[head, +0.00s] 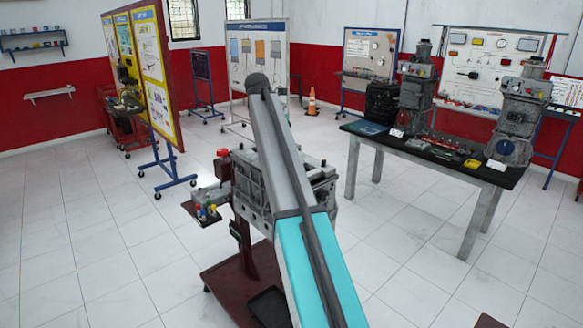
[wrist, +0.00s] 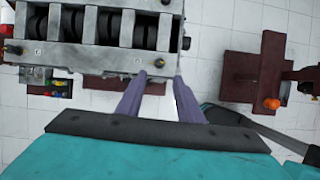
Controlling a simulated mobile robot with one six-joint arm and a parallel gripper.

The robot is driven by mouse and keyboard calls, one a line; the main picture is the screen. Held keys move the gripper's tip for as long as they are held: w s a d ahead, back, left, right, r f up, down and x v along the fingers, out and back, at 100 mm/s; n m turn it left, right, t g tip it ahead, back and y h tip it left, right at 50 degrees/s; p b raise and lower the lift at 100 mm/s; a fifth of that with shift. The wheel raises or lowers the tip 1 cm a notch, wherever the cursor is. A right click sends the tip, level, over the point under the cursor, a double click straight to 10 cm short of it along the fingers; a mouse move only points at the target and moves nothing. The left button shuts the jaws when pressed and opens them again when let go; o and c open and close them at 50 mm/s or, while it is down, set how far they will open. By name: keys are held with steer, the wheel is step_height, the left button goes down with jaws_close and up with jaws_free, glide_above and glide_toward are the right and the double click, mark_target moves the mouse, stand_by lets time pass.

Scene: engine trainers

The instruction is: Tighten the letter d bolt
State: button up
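The engine block (wrist: 100,60) fills the upper left of the wrist view, with several dark cylinder bays between grey crossbars. In the head view the engine block (head: 250,190) sits on a dark red stand, partly behind my arm. My gripper (wrist: 158,77) is open, its two purple fingers apart and empty, with the tips at the block's near edge toward its right end. A small bolt head (wrist: 160,62) shows on the edge between the fingertips. Faint letter marks lie along this edge, too small to read, so I cannot tell which bolt is d.
A dark red stand part with an orange knob (wrist: 271,103) is right of the block. A black-topped table (head: 440,150) with engines and tools stands at right in the head view. A yellow display board (head: 150,70) stands at left.

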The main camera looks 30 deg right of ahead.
steer(key=shift+p+x, duration=1.75)
steer(key=shift+x, duration=3.35)
jaws_close()
